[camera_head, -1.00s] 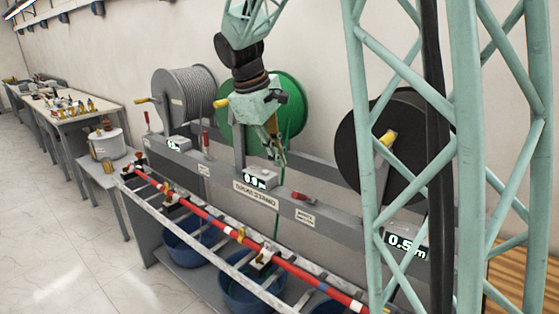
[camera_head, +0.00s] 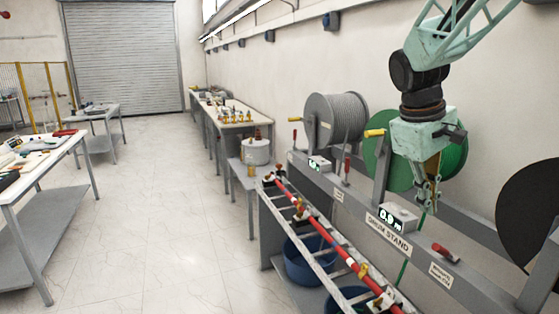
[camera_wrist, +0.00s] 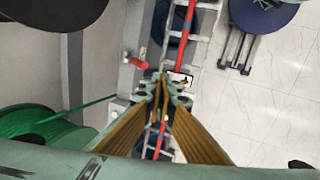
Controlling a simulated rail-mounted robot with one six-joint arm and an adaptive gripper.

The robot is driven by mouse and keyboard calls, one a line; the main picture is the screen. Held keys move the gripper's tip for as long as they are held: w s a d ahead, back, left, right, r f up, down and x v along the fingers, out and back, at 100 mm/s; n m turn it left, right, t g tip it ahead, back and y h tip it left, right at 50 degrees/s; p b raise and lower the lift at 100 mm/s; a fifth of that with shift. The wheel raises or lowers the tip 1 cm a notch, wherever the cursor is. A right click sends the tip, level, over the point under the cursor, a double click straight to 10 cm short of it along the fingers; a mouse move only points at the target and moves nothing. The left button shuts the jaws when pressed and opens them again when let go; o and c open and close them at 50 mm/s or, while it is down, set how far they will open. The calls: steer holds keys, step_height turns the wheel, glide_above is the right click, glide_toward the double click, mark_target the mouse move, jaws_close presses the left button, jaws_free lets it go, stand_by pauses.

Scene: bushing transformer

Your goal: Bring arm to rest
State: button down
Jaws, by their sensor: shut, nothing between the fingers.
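My arm hangs down from the upper right in the head view. My gripper (camera_head: 427,205) points downward above the drum stand (camera_head: 400,232), in front of the green drum (camera_head: 452,160). Its fingers are together with nothing between them. In the wrist view the shut fingertips (camera_wrist: 162,92) are over the stand's front edge, close to the ladder-like rail with the red pole (camera_wrist: 190,12) in the picture. I cannot tell how high above these they are.
A grey cable drum (camera_head: 336,122) and a black drum (camera_head: 530,215) flank the green one. A red pole (camera_head: 318,227) lies along the front rail, with blue tubs (camera_head: 308,262) below. Workbenches stand at left (camera_head: 45,160) and along the wall (camera_head: 232,118). The tiled floor (camera_head: 165,220) between is clear.

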steer(key=s+a+m+t+y, duration=0.1)
steer(key=s+a, duration=0.4)
steer(key=s, duration=0.6)
steer(key=s+a+m+t+y, duration=0.1)
steer(key=s+a, duration=0.4)
steer(key=s, duration=0.7)
steer(key=s+a+m+t+y, duration=0.1)
steer(key=s+a+m, duration=0.2)
steer(key=s, duration=0.9)
steer(key=shift+a+r+b, duration=0.4)
steer(key=shift+a+r, duration=0.05)
steer(key=shift+a, duration=0.9)
steer(key=shift+w, duration=0.1)
steer(key=shift+r, duration=0.15)
